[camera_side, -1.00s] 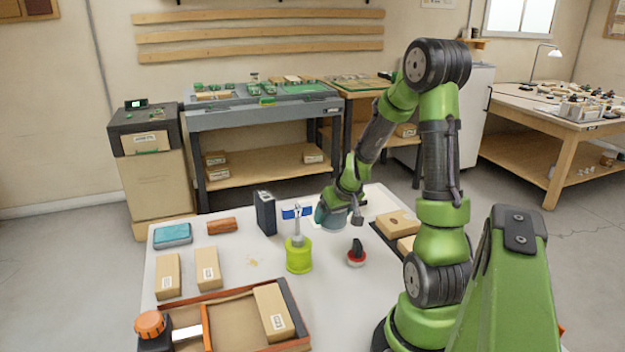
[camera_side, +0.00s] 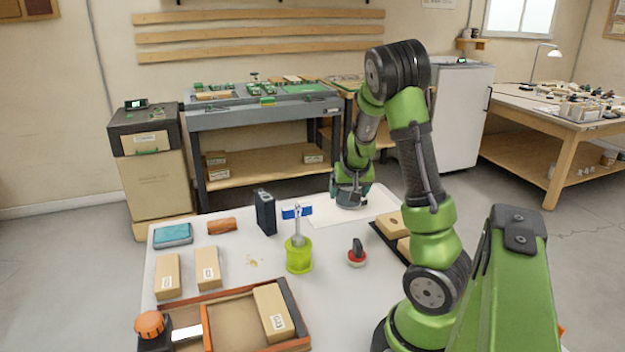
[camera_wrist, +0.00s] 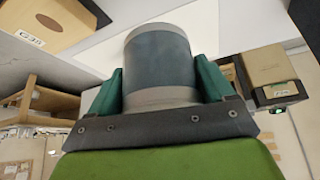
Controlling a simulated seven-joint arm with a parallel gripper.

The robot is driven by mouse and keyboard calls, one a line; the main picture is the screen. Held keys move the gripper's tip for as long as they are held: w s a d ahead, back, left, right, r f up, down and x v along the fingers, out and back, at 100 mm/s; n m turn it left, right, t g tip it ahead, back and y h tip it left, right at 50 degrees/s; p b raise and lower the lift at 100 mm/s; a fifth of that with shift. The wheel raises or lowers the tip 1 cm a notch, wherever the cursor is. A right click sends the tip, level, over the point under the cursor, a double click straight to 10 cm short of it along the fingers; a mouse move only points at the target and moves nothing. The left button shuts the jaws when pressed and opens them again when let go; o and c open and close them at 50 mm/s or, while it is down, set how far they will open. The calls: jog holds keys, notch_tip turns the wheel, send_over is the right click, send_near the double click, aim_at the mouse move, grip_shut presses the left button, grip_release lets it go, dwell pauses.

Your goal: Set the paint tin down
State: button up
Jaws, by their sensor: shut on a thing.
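The paint tin (camera_wrist: 160,62), a pale grey cylinder with a wide blue-grey band, fills the middle of the wrist view. My gripper (camera_wrist: 161,82) is shut on it, with one green finger against each side. In the side view my gripper (camera_side: 352,198) is low over the white sheet (camera_side: 385,208) at the back right of the table. There the tin is mostly hidden by my gripper, and I cannot tell whether its base touches the sheet.
A dark tray with cardboard boxes (camera_side: 388,224) lies just right of the sheet. A red-based object with a black handle (camera_side: 357,254) and a lime pot holding a tool (camera_side: 299,257) stand in front. A black box (camera_side: 265,212) stands left.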

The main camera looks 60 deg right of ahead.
aim_at(351, 203)
jog(key=shift+f, duration=4.05)
jog(key=o, duration=1.1)
jog(key=shift+f, duration=0.15)
jog(key=shift+o, duration=0.2)
jog(key=shift+v, duration=0.8)
jog(key=v, duration=1)
jog(key=shift+r, duration=0.3)
jog(key=shift+s+a, duration=0.1)
jog(key=shift+s, duration=0.05)
